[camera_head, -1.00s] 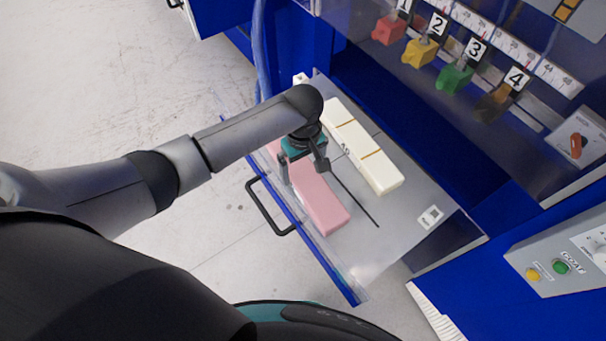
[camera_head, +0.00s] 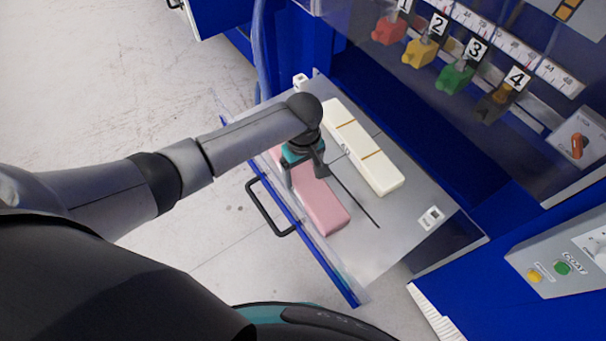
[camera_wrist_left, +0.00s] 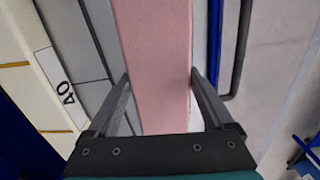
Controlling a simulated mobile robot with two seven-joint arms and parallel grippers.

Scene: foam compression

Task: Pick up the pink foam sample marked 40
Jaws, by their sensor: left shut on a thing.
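The pink foam sample (camera_head: 320,205) is a long block lying along the drawer's handle side in the head view. In the left wrist view the pink foam (camera_wrist_left: 155,60) runs between my two fingers. My left gripper (camera_head: 303,180) is over the foam's middle, with a finger on each side, shut on it. The gripper also shows in the left wrist view (camera_wrist_left: 160,85). Part of the foam is hidden under my wrist. My right gripper is not in view.
A cream foam block (camera_head: 365,150) with orange lines lies parallel to the pink one on the grey tray (camera_head: 385,245). A black handle (camera_head: 265,208) sticks out at the drawer front. Numbered coloured clamps (camera_head: 455,76) and a button box (camera_head: 565,262) are at the right.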

